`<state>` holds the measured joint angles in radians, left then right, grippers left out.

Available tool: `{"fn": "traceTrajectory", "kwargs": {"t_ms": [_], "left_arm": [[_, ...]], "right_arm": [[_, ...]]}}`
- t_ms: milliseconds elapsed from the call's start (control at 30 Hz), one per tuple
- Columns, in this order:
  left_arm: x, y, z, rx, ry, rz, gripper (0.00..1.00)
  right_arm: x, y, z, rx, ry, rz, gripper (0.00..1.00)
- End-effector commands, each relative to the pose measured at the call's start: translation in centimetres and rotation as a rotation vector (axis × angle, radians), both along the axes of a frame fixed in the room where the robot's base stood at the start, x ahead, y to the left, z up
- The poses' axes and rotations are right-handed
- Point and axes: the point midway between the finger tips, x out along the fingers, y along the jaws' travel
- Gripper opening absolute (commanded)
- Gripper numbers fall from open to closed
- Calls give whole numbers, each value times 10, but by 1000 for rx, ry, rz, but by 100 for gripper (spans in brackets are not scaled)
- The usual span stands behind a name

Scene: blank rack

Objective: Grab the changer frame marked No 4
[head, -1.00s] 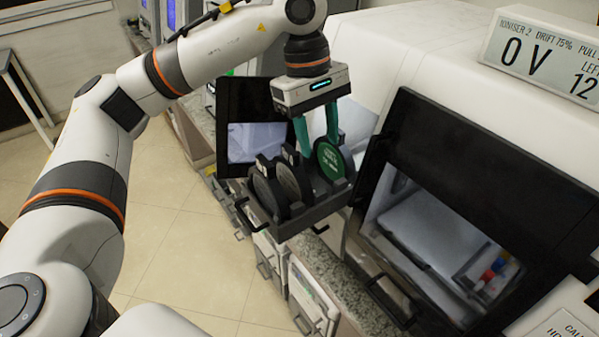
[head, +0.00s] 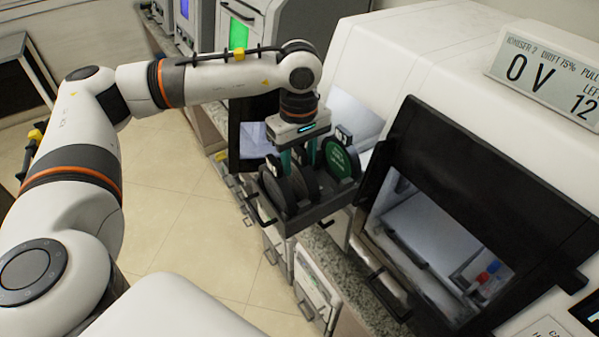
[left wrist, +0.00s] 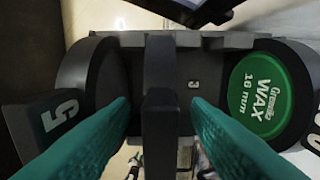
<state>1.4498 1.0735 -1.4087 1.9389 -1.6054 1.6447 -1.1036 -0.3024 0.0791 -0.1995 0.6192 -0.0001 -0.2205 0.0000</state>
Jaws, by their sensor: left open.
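A dark rack (head: 318,214) holds upright round frames: a black one (head: 270,191) at left, a black one (head: 304,183) in the middle and one with a green label (head: 341,160) at right. My left gripper (head: 299,160) is open, pointing down over the middle frame. In the left wrist view its green fingers stand either side of a dark upright grip (left wrist: 160,105), whose number I cannot see. The left frame's tab (left wrist: 55,118) reads 5. The green label (left wrist: 262,92) reads WAX 16 mm; its tab is cut off. My right gripper is out of view.
A small 3 (left wrist: 192,84) shows on the rack in the left wrist view. A white machine with an open dark hatch (head: 470,170) stands close at right. Open floor (head: 170,230) lies left.

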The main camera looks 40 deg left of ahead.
Motion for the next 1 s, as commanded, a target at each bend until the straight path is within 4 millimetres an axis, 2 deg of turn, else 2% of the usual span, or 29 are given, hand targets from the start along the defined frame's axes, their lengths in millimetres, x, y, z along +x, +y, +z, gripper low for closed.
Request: {"fn": "traceTrajectory", "kwargs": {"t_ms": [133,367,633,1000], "left_arm": [[0,0,-13,-1,0,0,44],[0,0,-16,0,-1,0,44],[0,0,-15,-1,-1,1,1],[0,0,-15,-1,-1,1,0]], "right_arm": [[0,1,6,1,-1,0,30],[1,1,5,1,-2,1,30],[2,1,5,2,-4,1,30],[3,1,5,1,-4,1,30]]}}
